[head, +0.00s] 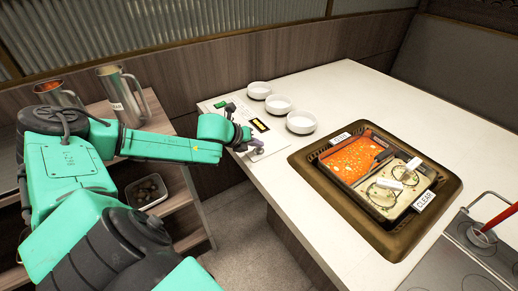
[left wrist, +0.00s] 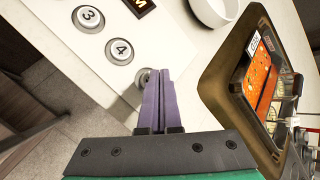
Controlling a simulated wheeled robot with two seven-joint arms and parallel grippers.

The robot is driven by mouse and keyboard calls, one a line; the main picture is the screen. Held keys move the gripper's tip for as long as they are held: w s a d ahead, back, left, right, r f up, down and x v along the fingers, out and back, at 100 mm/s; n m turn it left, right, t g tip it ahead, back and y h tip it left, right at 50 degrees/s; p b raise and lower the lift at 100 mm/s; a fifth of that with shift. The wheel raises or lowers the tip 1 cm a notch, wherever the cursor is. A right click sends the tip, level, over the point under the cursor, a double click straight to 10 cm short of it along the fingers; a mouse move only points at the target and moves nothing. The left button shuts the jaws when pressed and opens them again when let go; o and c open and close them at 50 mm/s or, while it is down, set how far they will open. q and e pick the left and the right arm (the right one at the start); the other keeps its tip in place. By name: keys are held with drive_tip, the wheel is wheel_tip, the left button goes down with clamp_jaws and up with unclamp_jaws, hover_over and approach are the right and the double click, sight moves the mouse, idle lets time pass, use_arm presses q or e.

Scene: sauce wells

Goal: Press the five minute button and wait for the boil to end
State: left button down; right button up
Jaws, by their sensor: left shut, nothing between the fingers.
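A white control panel (head: 212,105) with an amber display (head: 260,125) and a green patch lies at the table's left edge in the head view. In the left wrist view, button 3 (left wrist: 88,18) and button 4 (left wrist: 120,51) are clear. A further round button (left wrist: 141,76) in line after 4 is mostly hidden by my fingers, so its label cannot be read. My left gripper (head: 246,142) is shut and empty, its purple fingertips over that button in the left wrist view (left wrist: 155,75). I cannot tell whether they touch it. My right gripper is not in view.
Several white bowls (head: 301,122) stand beside the panel. A brown tray (head: 397,238) holds a two-part pan with orange and pale broth and a CLEAR label. A ladle (head: 482,235) lies at the right. Metal jugs (head: 122,95) stand on the left shelf.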

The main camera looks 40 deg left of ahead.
sight(257, 152)
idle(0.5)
use_arm(q)
drive_tip(key=shift+f, duration=0.45)
drive_tip(key=shift+r+p, duration=0.5)
drive_tip(key=shift+p, duration=0.35)
wheel_tip(257, 152, up, 6)
drive_tip(key=p, duration=0.8)
drive_tip(key=shift+r, duration=0.15)
drive_tip(key=shift+f, duration=0.2)
